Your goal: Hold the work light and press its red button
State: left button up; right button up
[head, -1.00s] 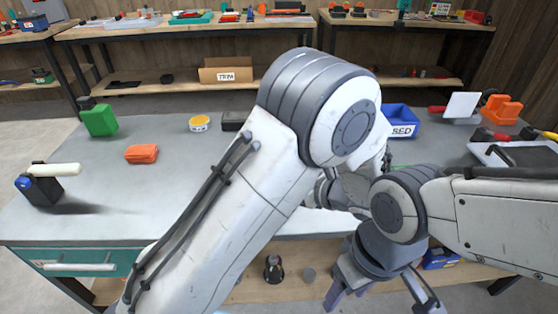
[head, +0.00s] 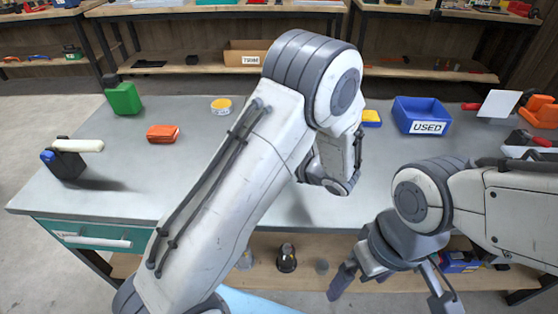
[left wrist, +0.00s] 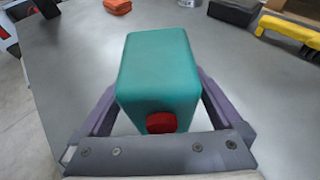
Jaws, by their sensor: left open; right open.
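A teal box-shaped body with a round red button (left wrist: 161,122) on its near face fills the middle of the left wrist view; it matches the work light (left wrist: 157,65). My left gripper (left wrist: 160,95) is open, with one purple finger on each side of the work light. The near parts of the fingers stand apart from its sides; their tips are partly hidden, so contact cannot be told. In the head view my left arm hides the left gripper and the work light. My right gripper (head: 392,288) is open and empty, low in front of the bench edge.
On the grey bench (head: 200,180) are a green canister (head: 124,98), an orange box (head: 163,133), a yellow tin (head: 221,105), a black block with a white bar (head: 78,145) and a blue USED bin (head: 421,113). The bench's left middle is clear.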

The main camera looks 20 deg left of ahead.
pick_arm(q)
jog(key=c, duration=1.5)
